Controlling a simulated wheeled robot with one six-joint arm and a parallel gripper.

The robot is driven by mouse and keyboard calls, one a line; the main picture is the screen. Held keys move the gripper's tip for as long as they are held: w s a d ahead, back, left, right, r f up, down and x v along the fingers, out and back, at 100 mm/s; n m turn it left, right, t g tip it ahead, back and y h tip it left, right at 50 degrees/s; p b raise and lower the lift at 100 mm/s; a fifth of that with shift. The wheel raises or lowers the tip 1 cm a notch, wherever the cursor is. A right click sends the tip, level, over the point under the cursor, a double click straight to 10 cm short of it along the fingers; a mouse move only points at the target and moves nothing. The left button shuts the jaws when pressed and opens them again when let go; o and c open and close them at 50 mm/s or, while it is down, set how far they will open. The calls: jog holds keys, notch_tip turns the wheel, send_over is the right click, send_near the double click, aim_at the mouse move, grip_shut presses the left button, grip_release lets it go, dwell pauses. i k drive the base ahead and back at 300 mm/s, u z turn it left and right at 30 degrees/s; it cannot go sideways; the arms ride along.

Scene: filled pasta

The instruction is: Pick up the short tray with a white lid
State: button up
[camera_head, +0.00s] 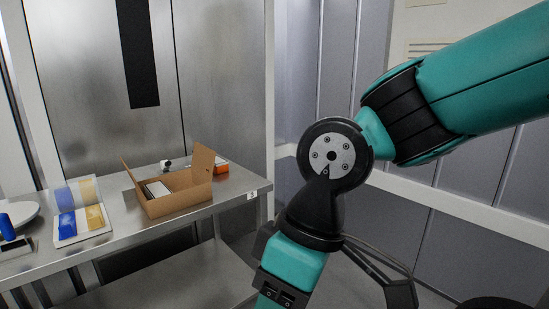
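An open cardboard box (178,205) stands on the metal table with its flaps up. Inside it, at the left, is a flat white item (157,189) with a dark edge. It may be the white-lidded tray, but it is too small and too hidden by the box to tell. A light, flat pack or board (80,236) with blue and yellow patches lies left of the box. I cannot tell whether it is a lidded tray. My arm crosses the right side and runs out at the bottom edge. I cannot make out my gripper in this view.
The metal table (135,235) has a lower shelf. A white plate-like thing (18,214) and a blue object (7,228) are at its left end.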

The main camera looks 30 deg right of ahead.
aim_at(221, 166)
jog(key=z, duration=0.5)
jog(key=i, duration=1.35)
jog(key=z, duration=0.5)
jog(key=k, duration=1.1)
jog(key=z, duration=0.95)
jog(key=i, duration=1.7)
jog(key=u, duration=1.05)
jog(key=i, duration=0.85)
jog(key=u, duration=1.5)
jog(key=i, duration=0.6)
jog(key=u, duration=0.5)
